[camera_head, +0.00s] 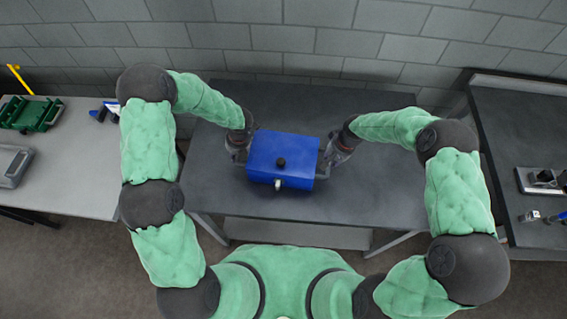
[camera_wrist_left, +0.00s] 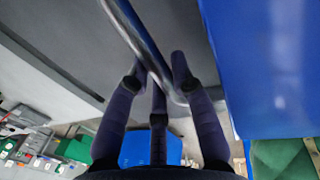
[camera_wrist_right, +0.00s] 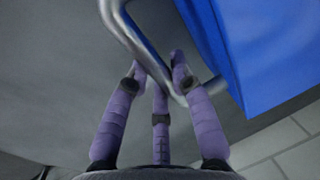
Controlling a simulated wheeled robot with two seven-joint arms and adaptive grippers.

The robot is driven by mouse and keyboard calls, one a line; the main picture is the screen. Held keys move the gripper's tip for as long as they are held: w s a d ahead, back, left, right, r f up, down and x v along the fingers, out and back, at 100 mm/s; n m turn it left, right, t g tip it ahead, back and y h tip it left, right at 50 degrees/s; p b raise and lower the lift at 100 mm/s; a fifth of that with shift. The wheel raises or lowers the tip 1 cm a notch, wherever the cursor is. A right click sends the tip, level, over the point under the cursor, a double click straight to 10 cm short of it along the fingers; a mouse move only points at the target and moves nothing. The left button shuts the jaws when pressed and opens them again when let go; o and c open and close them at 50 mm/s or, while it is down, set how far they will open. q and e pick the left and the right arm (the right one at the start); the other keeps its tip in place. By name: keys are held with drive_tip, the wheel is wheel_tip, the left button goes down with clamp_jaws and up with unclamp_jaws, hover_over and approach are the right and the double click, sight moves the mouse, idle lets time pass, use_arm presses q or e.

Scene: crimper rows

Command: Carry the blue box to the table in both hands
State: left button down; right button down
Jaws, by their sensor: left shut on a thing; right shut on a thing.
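The blue box (camera_head: 284,157) is in the middle of the head view, over the dark grey table (camera_head: 350,195). The box wall fills the right of both wrist views. I cannot tell whether the box touches the tabletop.
A light table (camera_head: 75,175) on the left bears a green crate (camera_head: 30,115) and a grey device (camera_head: 12,165). A dark bench (camera_head: 520,120) on the right holds a tray (camera_head: 540,182) of small parts. A grey block wall (camera_head: 300,40) stands behind. The dark table is otherwise clear.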

use_arm(q)
drive_tip(key=shift+w+r, duration=0.15)
drive_tip(key=shift+r, duration=0.1)
use_arm(e)
drive_tip(key=shift+w+r, duration=0.1)
drive_tip(key=shift+r, duration=0.2)
